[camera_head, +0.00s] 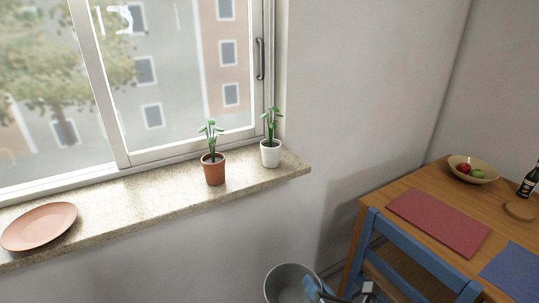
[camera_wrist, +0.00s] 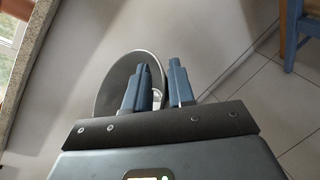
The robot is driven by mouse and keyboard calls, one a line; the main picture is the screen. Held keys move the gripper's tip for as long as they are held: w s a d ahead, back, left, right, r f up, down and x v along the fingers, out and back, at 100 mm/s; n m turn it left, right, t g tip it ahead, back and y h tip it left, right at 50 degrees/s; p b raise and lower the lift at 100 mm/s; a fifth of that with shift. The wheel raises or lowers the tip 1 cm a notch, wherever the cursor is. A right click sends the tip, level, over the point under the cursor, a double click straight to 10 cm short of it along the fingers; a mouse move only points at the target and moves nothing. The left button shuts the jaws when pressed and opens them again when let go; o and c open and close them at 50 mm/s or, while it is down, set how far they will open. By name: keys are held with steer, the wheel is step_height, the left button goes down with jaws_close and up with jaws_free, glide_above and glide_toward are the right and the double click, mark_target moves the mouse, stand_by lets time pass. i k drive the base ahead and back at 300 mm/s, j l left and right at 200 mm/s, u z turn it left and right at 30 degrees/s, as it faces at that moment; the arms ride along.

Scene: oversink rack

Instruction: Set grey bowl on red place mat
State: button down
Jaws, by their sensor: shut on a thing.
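The grey bowl (camera_head: 283,281) is at the bottom of the head view, held in the air near the wall and left of the blue chair. My gripper (camera_head: 318,288) is shut on the bowl's right rim. In the wrist view, the bowl (camera_wrist: 112,78) shows tilted to the left of my gripper (camera_wrist: 160,70), with its rim between the two blue fingers. The red place mat (camera_head: 440,221) lies flat and bare on the wooden table at the right.
A blue chair (camera_head: 420,262) stands between the bowl and the wooden table (camera_head: 385,190). The table holds a fruit bowl (camera_head: 484,163), a dark bottle (camera_head: 529,182), a round coaster (camera_head: 519,211) and a blue mat (camera_head: 515,270). Two potted plants and a pink plate (camera_head: 40,226) are on the sill.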

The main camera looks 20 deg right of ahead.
mark_target(426, 210)
steer(key=i+z, duration=0.2)
steer(key=z, duration=0.2)
steer(key=i+j+z, duration=0.1)
steer(key=z, duration=0.3)
steer(key=i+j+z, duration=0.2)
steer(key=z, duration=0.2)
steer(key=i+j+z, duration=0.25)
steer(key=z, duration=0.15)
